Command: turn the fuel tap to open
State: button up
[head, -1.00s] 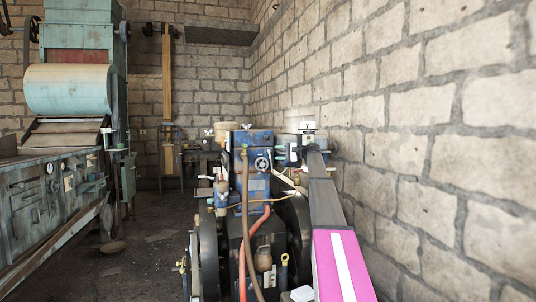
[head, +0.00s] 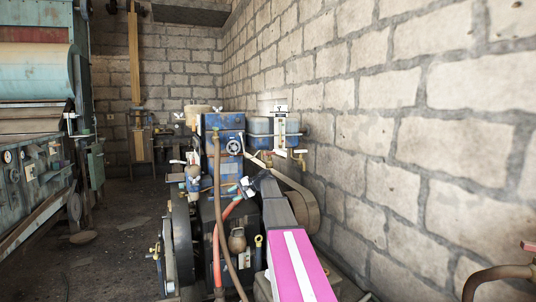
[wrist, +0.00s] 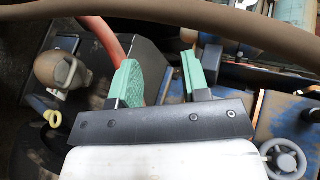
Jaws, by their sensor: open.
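A blue tank (head: 259,127) stands on the engine in the head view, with a small brass fitting (head: 300,155) low at its right end. This may be the fuel tap; its handle position is too small to tell. My gripper (head: 246,186) is in front of the blue engine block, lower and to the left of that fitting. In the wrist view my gripper (wrist: 160,76) is open, its green fingers apart and nothing clearly held between them. I cannot make out the tap in the wrist view.
A brown hose (wrist: 200,20) crosses the top of the wrist view, with a red hose (wrist: 103,38) near the left finger. A grey handwheel (wrist: 285,160) is at lower right. The brick wall (head: 400,120) runs close along the right of the engine.

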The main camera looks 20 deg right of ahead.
jog(key=s+a+f+n+g+h, duration=0.1)
jog(key=s+a+f+h, duration=0.15)
jog(key=s+f, duration=0.75)
jog(key=s+a+f+n+g+h, duration=0.15)
jog(key=s+f+h, duration=0.25)
jog(key=s+f, duration=0.6)
jog(key=s+a+f+g+h, duration=0.1)
jog(key=s+a+f+h, duration=0.2)
jog(key=s+f, duration=0.75)
jog(key=w+d+r+m+t+y, duration=0.25)
jog(key=w+d+r+t, duration=0.25)
jog(key=w+r, duration=0.6)
jog(key=m+t+h, duration=0.3)
jog(key=m+t, duration=0.9)
send_near(270, 153)
jog(key=w, duration=1.1)
jog(key=shift+w+a, duration=0.2)
jog(key=shift+a, duration=0.2)
